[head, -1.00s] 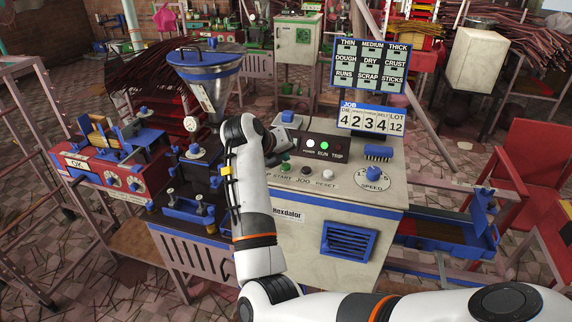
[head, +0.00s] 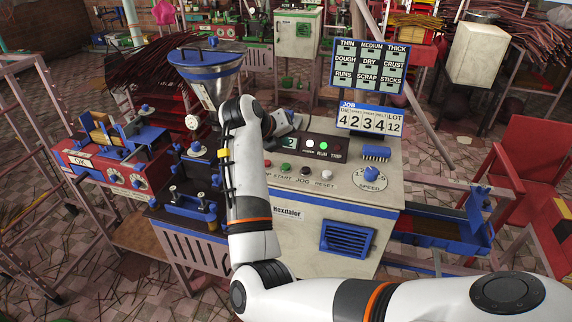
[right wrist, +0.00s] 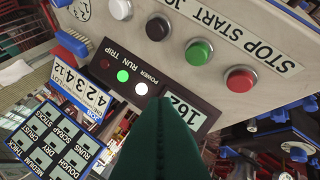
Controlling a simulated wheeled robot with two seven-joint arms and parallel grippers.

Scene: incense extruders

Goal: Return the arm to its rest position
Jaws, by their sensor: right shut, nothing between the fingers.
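My right arm reaches in from the lower right of the head view and bends up over the white extruder machine (head: 300,225). My right gripper (head: 290,124) is beside the control panel's small display, partly hidden by my own wrist. In the right wrist view its dark green fingers (right wrist: 163,110) are shut and empty, in front of the panel with the display (right wrist: 182,112). The gap between fingertips and panel cannot be judged. The white POWER light (right wrist: 141,89) and green RUN light (right wrist: 122,76) are lit. My left gripper is not in view.
A steel hopper with a blue rim (head: 206,70) stands close left of my wrist. A job sign (head: 370,119) and a label board (head: 369,66) rise behind the panel. A red machine (head: 115,172) is at left, a red chair (head: 525,180) at right.

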